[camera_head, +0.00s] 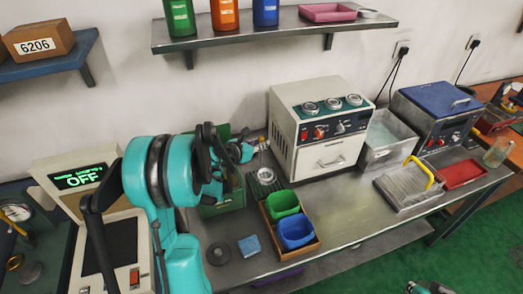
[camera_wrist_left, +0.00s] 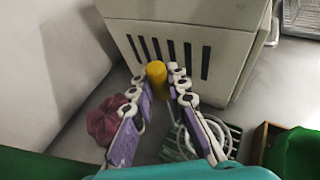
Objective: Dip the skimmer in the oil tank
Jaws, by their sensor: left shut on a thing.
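My left gripper (camera_head: 244,152) is over the back of the bench, left of the cream machine. In the left wrist view its two fingers (camera_wrist_left: 162,84) are closed around a yellow handle-like piece (camera_wrist_left: 156,70), which I take to be the skimmer's handle. A pale looped wire part (camera_wrist_left: 188,138) lies beside the right finger; whether it joins the yellow piece is hidden. A clear tank of pale liquid (camera_head: 386,143), possibly the oil tank, stands right of the cream machine. My right gripper (camera_head: 430,288) barely shows at the bottom edge; its jaws are unclear.
The cream machine (camera_head: 317,122) is close to the left gripper. A wooden tray (camera_head: 318,242) with green and blue bins stands in front. Bare bench lies between bins and basket.

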